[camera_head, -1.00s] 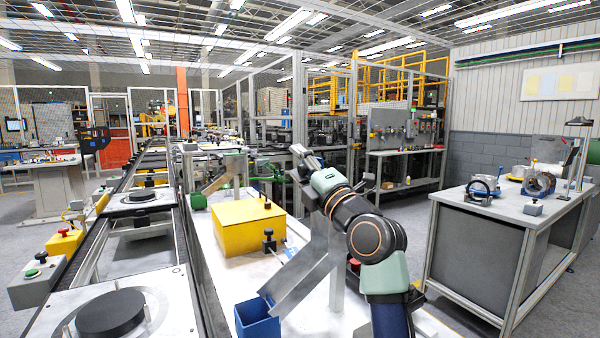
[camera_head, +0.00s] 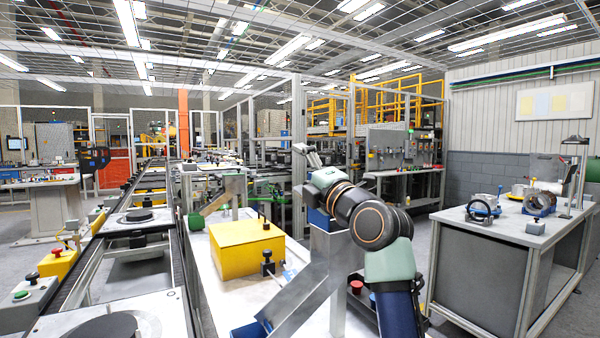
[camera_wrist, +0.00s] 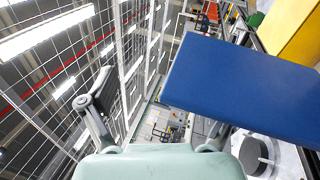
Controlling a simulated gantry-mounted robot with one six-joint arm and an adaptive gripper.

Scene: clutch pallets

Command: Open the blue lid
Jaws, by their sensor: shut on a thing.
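The blue lid (camera_wrist: 240,88) is a flat, plain blue panel that fills much of the right of the wrist view, very close to the camera. My gripper (camera_head: 309,156) is raised above the sloping metal chute in the head view. In the wrist view one finger (camera_wrist: 97,100) shows left of the lid; the other is mostly hidden behind the lid. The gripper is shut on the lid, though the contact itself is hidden. In the head view a blue patch (camera_head: 318,218) shows just under my wrist, partly covered by the arm.
A yellow box (camera_head: 246,250) stands on the white table left of the chute (camera_head: 318,278). A blue bin (camera_head: 250,331) is at the chute's lower end. A conveyor runs along the left. A grey workbench (camera_head: 475,255) with metal parts stands at right, beyond open floor.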

